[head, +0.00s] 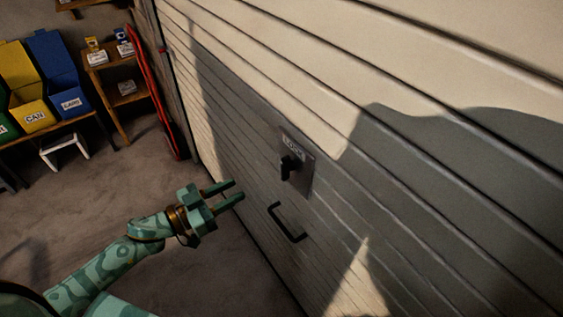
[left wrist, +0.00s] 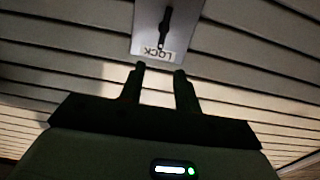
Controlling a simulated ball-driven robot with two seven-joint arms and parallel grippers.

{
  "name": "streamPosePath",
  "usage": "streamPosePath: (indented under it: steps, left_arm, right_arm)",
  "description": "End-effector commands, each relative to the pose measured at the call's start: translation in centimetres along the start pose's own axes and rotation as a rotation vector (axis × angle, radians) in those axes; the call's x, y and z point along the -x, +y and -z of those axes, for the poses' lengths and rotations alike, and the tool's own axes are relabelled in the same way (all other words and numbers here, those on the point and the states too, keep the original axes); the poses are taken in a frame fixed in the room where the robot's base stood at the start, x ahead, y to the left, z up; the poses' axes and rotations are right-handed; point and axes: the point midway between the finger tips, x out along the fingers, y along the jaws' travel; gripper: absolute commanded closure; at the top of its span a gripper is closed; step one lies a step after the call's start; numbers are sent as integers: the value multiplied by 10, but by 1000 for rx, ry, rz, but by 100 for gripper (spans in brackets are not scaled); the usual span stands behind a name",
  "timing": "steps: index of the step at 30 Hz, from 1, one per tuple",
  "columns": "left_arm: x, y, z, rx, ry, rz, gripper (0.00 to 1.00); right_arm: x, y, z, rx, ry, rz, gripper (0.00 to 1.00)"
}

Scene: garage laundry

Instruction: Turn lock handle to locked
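The lock handle (head: 289,166) is a small black lever on a grey metal plate (head: 307,178) labelled LOCK, fixed to the ribbed garage door. In the left wrist view the black lock handle (left wrist: 166,24) shows beyond the fingertips, with the plate (left wrist: 145,22) around it and the label upside down. My left gripper (head: 240,190) is open and empty, left of and a little below the lock handle in the head view, and apart from it. Its two fingers also show in the left wrist view (left wrist: 160,72), pointing toward the plate. My right gripper is out of view.
A black pull handle (head: 287,222) sits on the door (head: 420,130) below the lock plate. At the far left are a yellow bin (head: 30,112) and a blue bin (head: 70,100), a wooden shelf (head: 108,62), a white stool (head: 62,148) and a red upright item (head: 152,90). The concrete floor beside the door is clear.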

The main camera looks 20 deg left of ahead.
Motion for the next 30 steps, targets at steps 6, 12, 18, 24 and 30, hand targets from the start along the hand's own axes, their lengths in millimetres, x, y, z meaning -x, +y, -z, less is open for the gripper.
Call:
streamPosePath:
  steps: [6, 12, 18, 24, 30]
  left_arm:
    - [-56, -1, 2, -3, 5, 2, 67]
    - [-104, -1, 1, -2, 3, 3, 67]
    - [-134, -1, 0, -3, 1, 3, 67]
    - [-144, -1, 0, -1, 0, 2, 67]
    - [-144, -1, 0, -2, -1, 2, 67]
  right_arm:
    - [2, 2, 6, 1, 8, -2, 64]
    - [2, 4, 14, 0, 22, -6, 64]
    - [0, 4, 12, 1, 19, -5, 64]
    - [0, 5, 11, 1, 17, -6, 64]
    - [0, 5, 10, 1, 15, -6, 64]
